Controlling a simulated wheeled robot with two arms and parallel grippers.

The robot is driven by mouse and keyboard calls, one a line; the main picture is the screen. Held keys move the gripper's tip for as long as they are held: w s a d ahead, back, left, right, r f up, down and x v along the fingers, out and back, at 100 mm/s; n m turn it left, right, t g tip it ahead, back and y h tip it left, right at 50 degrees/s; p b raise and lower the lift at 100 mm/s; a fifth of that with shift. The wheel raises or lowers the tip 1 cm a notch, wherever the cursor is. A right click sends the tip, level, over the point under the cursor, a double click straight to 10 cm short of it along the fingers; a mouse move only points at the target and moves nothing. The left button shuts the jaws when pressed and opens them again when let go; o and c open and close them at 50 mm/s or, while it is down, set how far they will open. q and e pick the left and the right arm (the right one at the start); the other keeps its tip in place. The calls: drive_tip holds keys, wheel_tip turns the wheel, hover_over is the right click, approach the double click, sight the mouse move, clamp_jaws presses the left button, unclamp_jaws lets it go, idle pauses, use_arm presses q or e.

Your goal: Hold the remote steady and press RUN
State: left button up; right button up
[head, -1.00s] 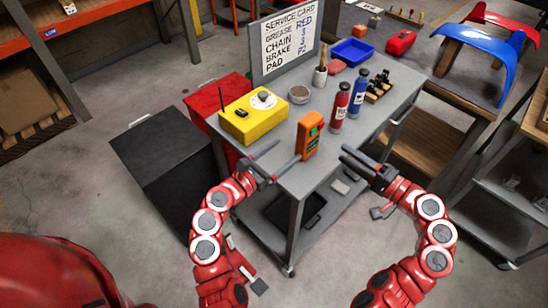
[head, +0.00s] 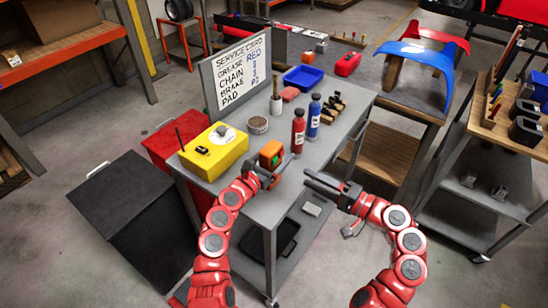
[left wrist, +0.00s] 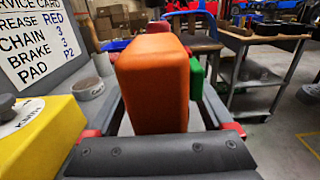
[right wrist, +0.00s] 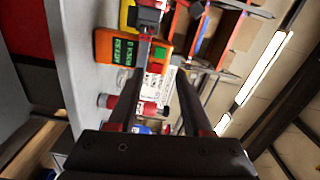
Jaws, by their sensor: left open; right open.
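An orange remote (head: 271,153) stands upright near the front of the grey cart's top. My left gripper (head: 272,172) is at the remote with its jaws open. In the left wrist view the remote's plain orange side (left wrist: 160,85) stands between the spread fingers, and a green part shows at its right edge. In the right wrist view the remote (right wrist: 104,45) shows a dark screen with green text, a green button (right wrist: 158,53) and a red button beside it. My right gripper (head: 312,181) is open and empty, to the right of the remote and apart from it.
The cart top (head: 213,175) also holds a yellow box (head: 215,150) with an antenna, a round tin (head: 258,125), a red bottle (head: 298,131), a blue bottle (head: 314,117) and a blue tray (head: 305,78). A service card board (head: 238,72) stands behind.

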use_arm(q)
clamp_jaws()
use_arm(e)
clamp_jaws()
idle(0.4)
idle(1.5)
